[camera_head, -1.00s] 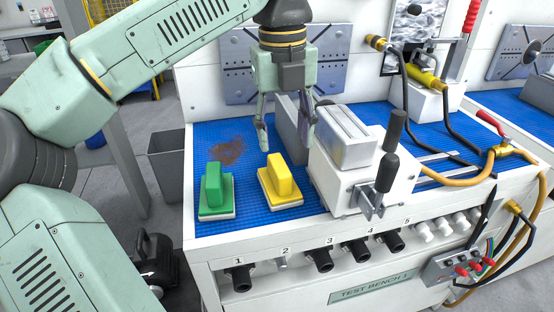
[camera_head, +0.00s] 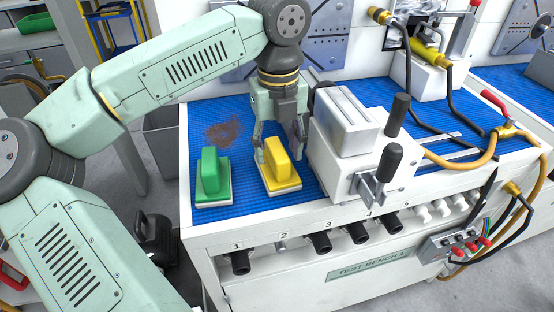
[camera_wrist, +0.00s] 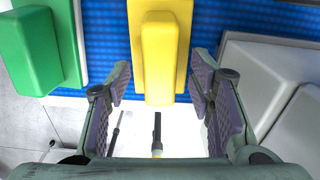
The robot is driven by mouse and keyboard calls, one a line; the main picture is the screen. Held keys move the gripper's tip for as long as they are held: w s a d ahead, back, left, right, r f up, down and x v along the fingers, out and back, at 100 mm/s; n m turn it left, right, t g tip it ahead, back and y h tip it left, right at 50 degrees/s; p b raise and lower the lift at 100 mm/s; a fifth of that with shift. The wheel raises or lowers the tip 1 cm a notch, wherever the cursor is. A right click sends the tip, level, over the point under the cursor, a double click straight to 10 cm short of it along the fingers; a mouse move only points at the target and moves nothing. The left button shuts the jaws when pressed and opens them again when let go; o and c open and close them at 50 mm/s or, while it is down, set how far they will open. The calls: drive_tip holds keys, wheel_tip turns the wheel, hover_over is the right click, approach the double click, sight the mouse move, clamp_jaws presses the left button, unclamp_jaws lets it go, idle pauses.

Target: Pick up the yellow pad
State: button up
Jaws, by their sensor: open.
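The yellow pad (camera_head: 279,164) has a raised yellow handle block on a yellow base with a pale underside. It rests on the blue mat of the test bench, right of the green pad (camera_head: 212,177). My gripper (camera_head: 279,152) is low at the yellow pad, just behind and around its upper part as seen from the head camera. In the wrist view the yellow pad (camera_wrist: 160,55) lies upright between the two open fingers (camera_wrist: 162,85), toward the top of the picture. I cannot tell whether the fingers touch it.
The green pad also shows in the wrist view (camera_wrist: 35,50), left of the fingers. A white and grey clamp fixture (camera_head: 350,145) stands close on the right. The blue mat (camera_head: 215,110) is clear behind the green pad, apart from a brown stain.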

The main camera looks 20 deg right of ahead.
drive_tip(key=shift+f, duration=0.6)
drive_tip(key=shift+c, duration=0.5)
clamp_jaws()
